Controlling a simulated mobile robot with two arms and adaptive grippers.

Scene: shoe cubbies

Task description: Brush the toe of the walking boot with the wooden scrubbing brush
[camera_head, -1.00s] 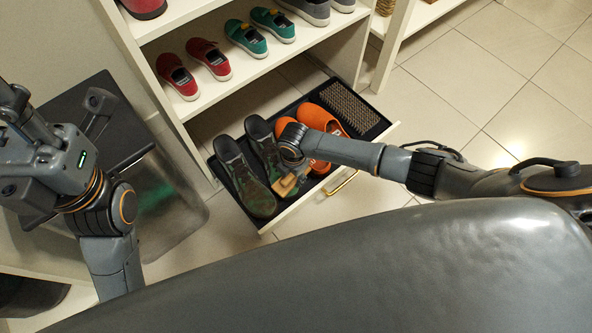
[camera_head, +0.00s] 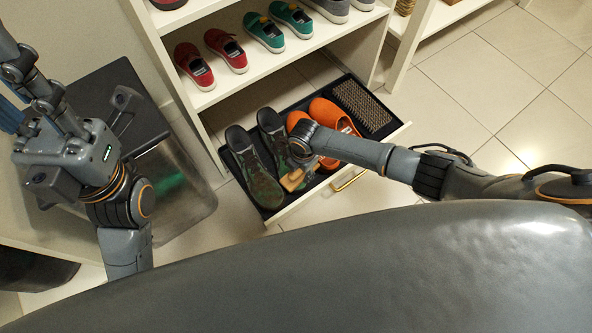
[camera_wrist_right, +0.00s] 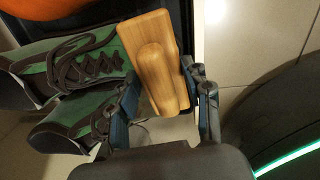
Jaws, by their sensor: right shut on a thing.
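A pair of dark green and black walking boots lies in the pulled-out drawer, the left boot (camera_head: 257,182) and the right boot (camera_head: 272,132). My right gripper (camera_wrist_right: 166,98) is shut on the wooden scrubbing brush (camera_wrist_right: 150,50), which also shows in the head view (camera_head: 292,181). The brush is over the toe end of the right boot and hides that toe in the wrist view. I cannot tell whether its bristles touch; they are hidden beneath. My left gripper (camera_head: 18,90) is raised at the far left, fingers apart and partly cut off.
Orange shoes (camera_head: 325,112) and a woven dark insert (camera_head: 361,104) fill the right of the drawer (camera_head: 325,182). Red shoes (camera_head: 226,50) and teal shoes (camera_head: 264,32) stand on the shelf above. A grey bin (camera_head: 180,190) stands left of the drawer. Tiled floor (camera_head: 480,90) at right is clear.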

